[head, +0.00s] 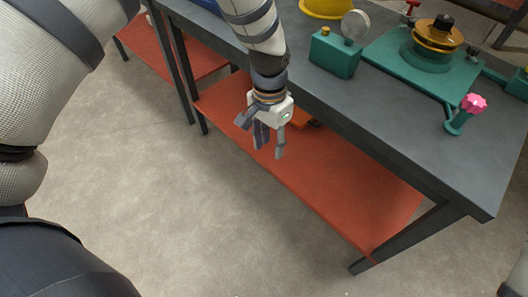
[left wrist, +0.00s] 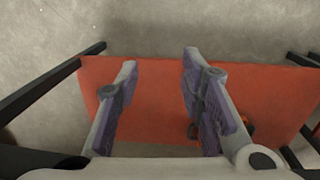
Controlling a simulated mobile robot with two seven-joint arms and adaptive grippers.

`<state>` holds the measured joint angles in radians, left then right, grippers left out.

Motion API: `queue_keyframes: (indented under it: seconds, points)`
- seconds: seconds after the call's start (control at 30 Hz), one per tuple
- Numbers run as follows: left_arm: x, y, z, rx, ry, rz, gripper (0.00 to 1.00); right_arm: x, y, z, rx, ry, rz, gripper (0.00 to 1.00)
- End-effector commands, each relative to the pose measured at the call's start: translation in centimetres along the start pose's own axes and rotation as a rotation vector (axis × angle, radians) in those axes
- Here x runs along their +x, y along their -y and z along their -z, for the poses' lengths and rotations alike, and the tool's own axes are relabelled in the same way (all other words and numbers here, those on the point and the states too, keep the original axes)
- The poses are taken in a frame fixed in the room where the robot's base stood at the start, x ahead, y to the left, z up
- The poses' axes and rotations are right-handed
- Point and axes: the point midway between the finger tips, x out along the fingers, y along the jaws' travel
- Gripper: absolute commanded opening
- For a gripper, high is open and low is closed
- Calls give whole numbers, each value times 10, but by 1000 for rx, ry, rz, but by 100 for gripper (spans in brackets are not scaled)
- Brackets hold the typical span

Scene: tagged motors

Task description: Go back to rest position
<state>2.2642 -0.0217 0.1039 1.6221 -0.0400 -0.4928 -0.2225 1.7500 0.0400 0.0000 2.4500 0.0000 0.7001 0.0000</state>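My left gripper (head: 264,140) hangs pointing down in front of the grey workbench's edge, above the red lower shelf. In the left wrist view its two fingers (left wrist: 160,95) are spread apart with nothing between them, and the red shelf shows behind them. The gripper is clear of the bench top. My right gripper is not in view; only a light piece shows at the lower right corner of the head view, and I cannot tell what it is.
The grey workbench (head: 400,135) holds a teal box (head: 335,55), a teal fixture plate (head: 395,55) with a yellow-orange motor part (head: 437,36), and a pink knob (head: 473,103). The red shelf (head: 330,180) runs below. An orange object (head: 302,119) lies partly hidden behind the gripper. The floor in front is clear.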

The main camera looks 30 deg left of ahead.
Motion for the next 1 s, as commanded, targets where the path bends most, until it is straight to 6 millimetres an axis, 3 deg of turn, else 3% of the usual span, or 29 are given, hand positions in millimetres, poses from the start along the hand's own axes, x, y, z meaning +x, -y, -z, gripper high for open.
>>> queue_keyframes:
  seconds: [0.2,0.67,0.73,0.77,0.87,0.9,1.0]
  points:
    - [17,-2,-16,-24,2,-3,36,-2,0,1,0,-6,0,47]
    - [19,-2,-18,-26,4,-3,36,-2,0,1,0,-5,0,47]
    - [28,-3,-28,-36,12,-6,36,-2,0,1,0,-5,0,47]
    - [37,-4,-37,-46,19,-9,36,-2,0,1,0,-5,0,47]
    - [83,-12,-99,-114,57,-17,36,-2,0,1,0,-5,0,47]
    - [100,-17,-132,-150,73,-19,36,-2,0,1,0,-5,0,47]
    - [126,-31,-215,-239,109,-10,36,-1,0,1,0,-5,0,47]
